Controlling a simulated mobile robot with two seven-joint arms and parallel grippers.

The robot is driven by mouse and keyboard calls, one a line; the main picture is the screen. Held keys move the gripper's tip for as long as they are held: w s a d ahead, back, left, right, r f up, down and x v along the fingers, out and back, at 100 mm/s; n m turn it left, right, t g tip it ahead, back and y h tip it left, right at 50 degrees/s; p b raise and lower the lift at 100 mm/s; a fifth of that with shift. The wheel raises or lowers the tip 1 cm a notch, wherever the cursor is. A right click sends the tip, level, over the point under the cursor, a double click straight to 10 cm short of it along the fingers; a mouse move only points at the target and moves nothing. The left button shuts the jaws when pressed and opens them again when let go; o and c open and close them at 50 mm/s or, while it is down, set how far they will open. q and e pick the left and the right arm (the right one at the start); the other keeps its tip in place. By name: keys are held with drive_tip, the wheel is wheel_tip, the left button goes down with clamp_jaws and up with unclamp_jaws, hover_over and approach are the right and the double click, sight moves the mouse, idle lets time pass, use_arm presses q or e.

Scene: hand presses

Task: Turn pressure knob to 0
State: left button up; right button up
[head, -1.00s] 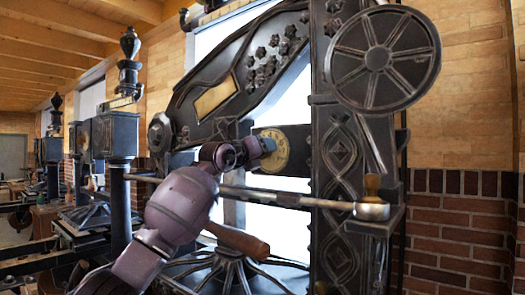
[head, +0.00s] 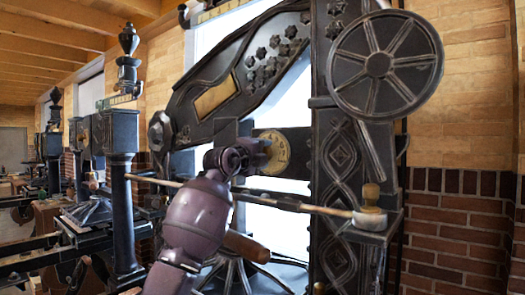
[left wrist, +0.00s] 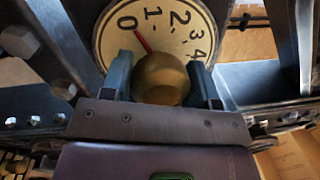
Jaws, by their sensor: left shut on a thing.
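The pressure dial (head: 281,155) is a round brass plate on the dark press in the head view. In the left wrist view the cream dial face (left wrist: 197,20) shows the numbers 0 to 4. Its red pointer (left wrist: 143,41) lies between 0 and 1, closer to 0. The round brass knob (left wrist: 160,78) sits at the dial's middle. My left gripper (left wrist: 162,72) is shut on the knob, one finger at each side. In the head view my left gripper (head: 262,147) reaches the dial and covers the knob. My right gripper is in neither view.
A large spoked wheel (head: 379,64) is on the press at upper right. A long bar (head: 300,206) runs across below the dial, close to my left arm. A dark column (head: 122,190) stands to the left. A brick wall (head: 450,225) is at right.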

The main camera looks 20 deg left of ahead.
use_arm(q)
drive_tip(key=shift+n, duration=0.4)
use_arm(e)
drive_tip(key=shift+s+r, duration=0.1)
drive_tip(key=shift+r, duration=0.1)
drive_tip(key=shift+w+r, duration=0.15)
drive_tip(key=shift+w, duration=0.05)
use_arm(q)
drive_tip(key=o, duration=0.9)
drive_tip(key=shift+s, duration=0.1)
drive_tip(key=shift+s+a+f, duration=0.1)
drive_tip(key=shift+s+a, duration=0.05)
drive_tip(key=shift+s, duration=0.3)
drive_tip(key=b+v, duration=0.2)
drive_tip(key=v, duration=0.7)
drive_tip(key=shift+s, duration=0.4)
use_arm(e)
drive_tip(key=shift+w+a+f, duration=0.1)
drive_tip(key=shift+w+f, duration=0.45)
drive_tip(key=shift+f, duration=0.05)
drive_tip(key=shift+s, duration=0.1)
